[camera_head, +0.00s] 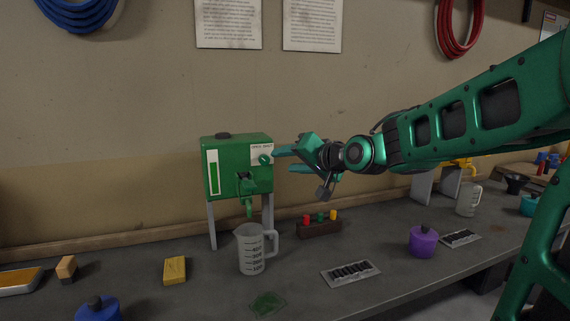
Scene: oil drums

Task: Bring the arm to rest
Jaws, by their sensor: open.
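My arm (465,122) is green and reaches in from the right, stretched out above the bench. My gripper (283,160) is at its end, pointing left, with its two teal fingers apart and nothing between them. A clear measuring jug (251,252) stands on the bench under the tank's spout (249,207).
The grey bench (220,286) holds a rack with coloured plugs (319,227), a yellow block (175,270), a purple pot (423,241), a blue pot (97,309) and a dark-slotted plate (350,273). A green patch (267,304) lies near the front. A second jug (468,200) stands right.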

